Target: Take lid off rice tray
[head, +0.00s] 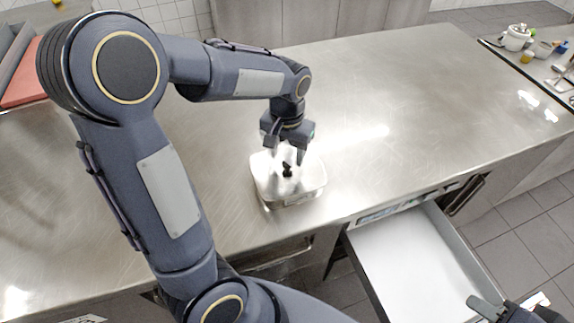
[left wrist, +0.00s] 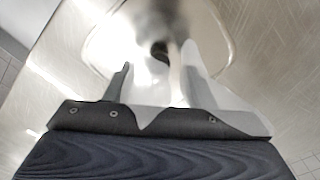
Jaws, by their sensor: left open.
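A light metallic or translucent tray (head: 305,193) with rounded corners stands on the steel counter near its front edge. Its lid (head: 265,175) is on top, with a small black knob (head: 287,170) at the middle. My left gripper (head: 286,156) points down over the lid, its fingers open and close around or just above the knob. In the left wrist view the fingers (left wrist: 155,75) are apart, with the dark knob (left wrist: 158,48) blurred just beyond them; contact cannot be told. My right gripper (head: 508,306) shows only partly at the bottom right corner.
The steel counter (head: 400,90) is clear around the tray. An open white drawer (head: 415,255) juts out below the counter's front edge. Pots and small jars (head: 516,38) stand on another surface at the far right. A reddish board (head: 25,75) lies at the left.

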